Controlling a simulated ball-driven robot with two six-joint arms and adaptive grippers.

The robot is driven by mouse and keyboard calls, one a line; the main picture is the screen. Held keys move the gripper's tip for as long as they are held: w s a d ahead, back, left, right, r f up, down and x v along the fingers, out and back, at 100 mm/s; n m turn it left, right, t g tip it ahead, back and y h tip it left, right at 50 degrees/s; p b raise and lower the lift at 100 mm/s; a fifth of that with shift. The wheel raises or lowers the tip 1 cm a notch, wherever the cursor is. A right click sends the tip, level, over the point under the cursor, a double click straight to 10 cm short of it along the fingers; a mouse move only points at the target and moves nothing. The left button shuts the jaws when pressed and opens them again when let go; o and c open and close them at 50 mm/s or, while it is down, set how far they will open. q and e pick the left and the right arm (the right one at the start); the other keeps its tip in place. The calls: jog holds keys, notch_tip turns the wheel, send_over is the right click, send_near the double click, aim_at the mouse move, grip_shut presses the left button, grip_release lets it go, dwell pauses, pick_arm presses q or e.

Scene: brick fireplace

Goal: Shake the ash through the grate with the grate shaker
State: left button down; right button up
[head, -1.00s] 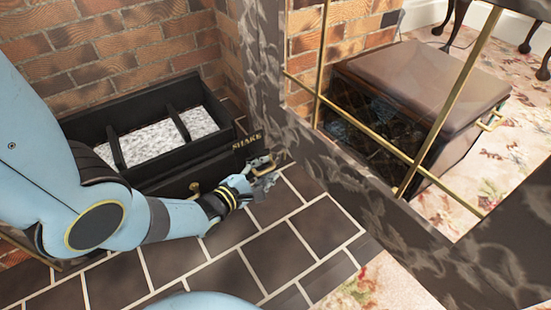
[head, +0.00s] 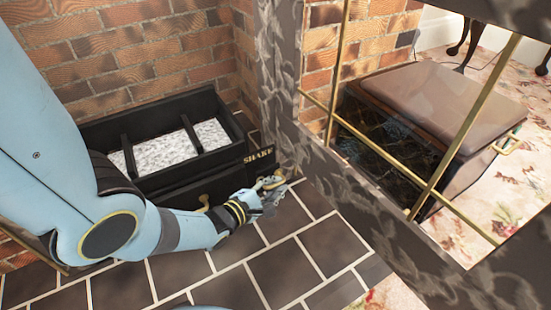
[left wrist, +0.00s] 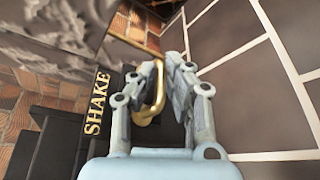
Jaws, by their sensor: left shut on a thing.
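The black grate box (head: 170,182) stands on the dark tiles against the brick wall, with pale grey ash (head: 170,152) between its dark cross bars. A gold SHAKE label (head: 259,156) is at its right end. The brass shaker handle (head: 272,182) sticks out below the label. My left gripper (head: 274,188) is shut on this handle. In the left wrist view the curved brass handle (left wrist: 152,106) shows at the fingers (left wrist: 178,66), beside the SHAKE label (left wrist: 96,103). The fingers hide part of it. My right gripper is not in view.
A dark mottled frame (head: 345,185) with brass bars (head: 465,145) rises close to the right of my left gripper. A brown-topped stool (head: 440,95) stands behind it on flowered carpet. Tiles (head: 275,270) in front are clear.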

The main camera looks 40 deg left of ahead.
pick_arm(q)
jog(key=shift+s+d+r, duration=0.1)
jog(key=shift+d+r, duration=0.1)
jog(key=shift+d, duration=0.45)
jog(key=c, duration=1.5)
grip_release()
jog(key=shift+o, duration=0.6)
jog(key=shift+s, duration=0.1)
jog(key=v, duration=1.2)
jog(key=shift+r, duration=0.1)
